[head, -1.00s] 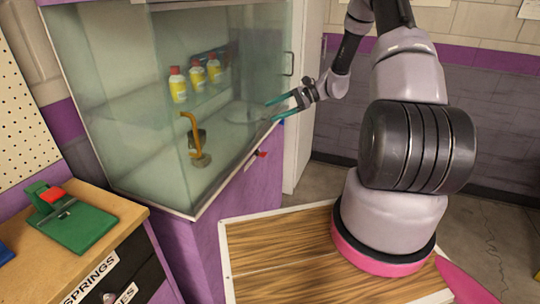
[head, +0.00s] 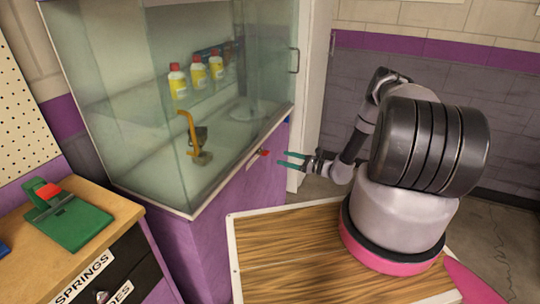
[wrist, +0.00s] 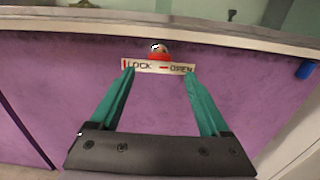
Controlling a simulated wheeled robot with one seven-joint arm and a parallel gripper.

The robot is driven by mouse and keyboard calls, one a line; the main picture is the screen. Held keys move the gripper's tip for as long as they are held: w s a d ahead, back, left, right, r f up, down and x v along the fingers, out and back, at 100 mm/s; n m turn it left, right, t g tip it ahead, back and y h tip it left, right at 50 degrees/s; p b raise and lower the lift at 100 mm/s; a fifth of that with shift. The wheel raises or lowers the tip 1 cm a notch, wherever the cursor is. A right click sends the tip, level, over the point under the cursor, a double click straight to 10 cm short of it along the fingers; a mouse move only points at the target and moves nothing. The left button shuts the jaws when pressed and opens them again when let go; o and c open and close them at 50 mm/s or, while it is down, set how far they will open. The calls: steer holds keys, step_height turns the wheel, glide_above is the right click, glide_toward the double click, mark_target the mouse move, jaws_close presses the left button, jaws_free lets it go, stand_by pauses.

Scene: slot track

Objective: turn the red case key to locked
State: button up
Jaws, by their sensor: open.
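The red case key (head: 264,153) sits on the purple front of the glass case (head: 165,120), just under its top edge. In the wrist view the red key (wrist: 158,56) shows above a white plate (wrist: 158,67) marked LOCK at left and OPEN at right.
A small blue part (wrist: 305,71) is on the case front at right. Yellow bottles (head: 197,75) and an orange-handled item (head: 191,140) are inside the glass. A bench with a green clamp-like tool (head: 67,217) stands at left. The floor beyond the case is clear.

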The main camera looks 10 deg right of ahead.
mark_target(265, 153)
steer(key=x, duration=0.8)
jaws_close()
steer(key=shift+n, duration=8.9)
steer(key=shift+f, duration=0.1)
